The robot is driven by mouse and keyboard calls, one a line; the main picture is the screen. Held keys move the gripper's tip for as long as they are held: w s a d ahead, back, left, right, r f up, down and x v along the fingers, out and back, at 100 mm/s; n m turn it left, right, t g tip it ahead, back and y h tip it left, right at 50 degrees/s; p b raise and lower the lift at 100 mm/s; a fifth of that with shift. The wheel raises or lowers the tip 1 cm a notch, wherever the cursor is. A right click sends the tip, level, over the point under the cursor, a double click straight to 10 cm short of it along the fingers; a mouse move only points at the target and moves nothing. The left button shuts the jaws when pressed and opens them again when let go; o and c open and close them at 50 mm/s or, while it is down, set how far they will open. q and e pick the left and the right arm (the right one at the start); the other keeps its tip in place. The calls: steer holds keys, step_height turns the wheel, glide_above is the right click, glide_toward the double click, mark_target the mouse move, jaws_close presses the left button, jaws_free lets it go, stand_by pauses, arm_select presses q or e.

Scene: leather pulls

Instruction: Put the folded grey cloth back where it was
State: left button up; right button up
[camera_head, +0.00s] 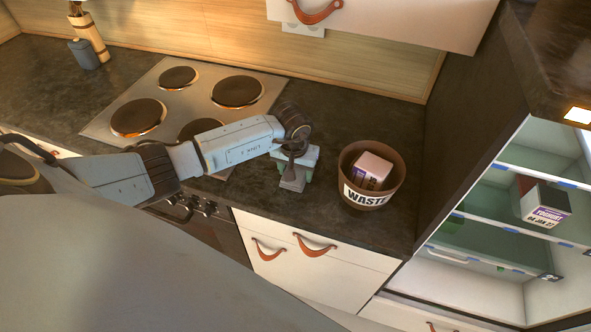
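My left gripper (292,178) points down at the counter between the stove and the waste bin. A small grey-green piece (311,158) shows right at it, partly hidden by the gripper. It may be the folded grey cloth, but I cannot tell for sure, nor whether the fingers are closed on it. No other folded cloth is visible. My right gripper is out of view.
A brown waste bin (375,196) holding a pinkish carton (370,171) stands right of the gripper. The stove (203,87) is to the left. An open fridge (510,215) at the right holds a yoghurt carton (545,206). Behind the gripper, the dark counter (350,115) is clear.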

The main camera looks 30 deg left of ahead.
arm_select(q)
steer(key=shift+f, duration=0.2)
steer(key=o, duration=0.9)
steer(key=shift+o, duration=0.2)
steer(key=shift+r, duration=0.15)
steer(key=shift+r, duration=0.25)
step_height(320, 180, up, 12)
steer(key=s, duration=0.1)
steer(key=shift+s+d+f, duration=0.2)
